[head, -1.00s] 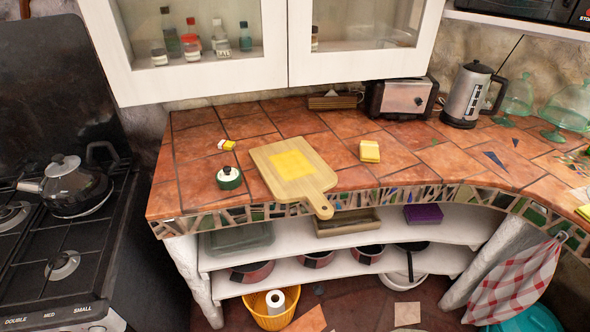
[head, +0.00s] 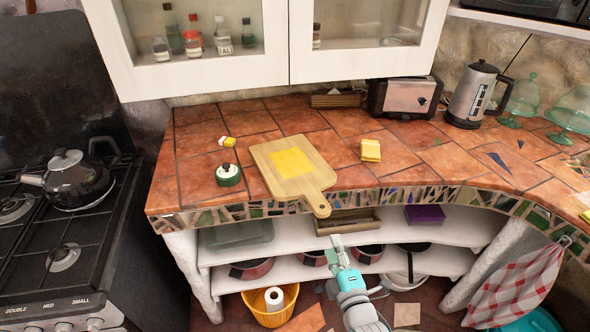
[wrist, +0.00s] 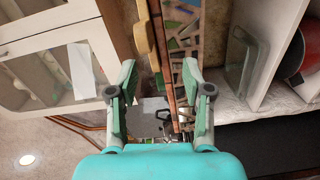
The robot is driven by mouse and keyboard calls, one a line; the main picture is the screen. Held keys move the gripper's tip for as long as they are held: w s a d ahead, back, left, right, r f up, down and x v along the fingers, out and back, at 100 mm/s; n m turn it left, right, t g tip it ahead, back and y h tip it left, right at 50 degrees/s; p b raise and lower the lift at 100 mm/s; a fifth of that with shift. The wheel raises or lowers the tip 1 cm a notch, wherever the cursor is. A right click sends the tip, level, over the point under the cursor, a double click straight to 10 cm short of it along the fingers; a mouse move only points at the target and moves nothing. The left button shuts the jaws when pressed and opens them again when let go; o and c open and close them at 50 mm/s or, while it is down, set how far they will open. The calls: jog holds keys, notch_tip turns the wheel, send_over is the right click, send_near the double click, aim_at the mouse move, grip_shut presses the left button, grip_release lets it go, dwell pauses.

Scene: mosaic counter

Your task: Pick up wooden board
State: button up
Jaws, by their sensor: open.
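The wooden board (head: 304,185) lies flat on the tiled counter in the head view, with a yellow patch on its upper face. Its handle sticks out past the counter's front edge. My gripper (head: 337,243) is below and in front of the handle, apart from it, before the open shelves. In the wrist view, which is turned sideways, my gripper (wrist: 160,75) is open with nothing between its fingers. The board's edge (wrist: 148,38) shows there beyond the fingers, beside the mosaic counter edge.
A green-and-white lidded jar (head: 228,175) stands left of the board. A yellow sponge-like block (head: 371,150) lies to its right. A toaster (head: 404,96) and kettle (head: 473,95) stand at the back. White wall cabinets (head: 200,75) hang above; shelves with pans are below.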

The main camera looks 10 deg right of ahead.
aim_at(315, 190)
jog(key=shift+n, duration=0.8)
jog(key=w+r, duration=0.1)
jog(key=w, duration=0.1)
jog(key=w+r, duration=0.1)
jog(key=w, duration=0.1)
jog(key=shift+d+r, duration=0.1)
jog(key=shift+d, duration=0.1)
jog(key=shift+w+a+r, duration=0.1)
jog(key=shift+w+a, duration=0.05)
jog(key=shift+w, duration=5.2)
grip_shut()
jog(key=shift+r, duration=0.1)
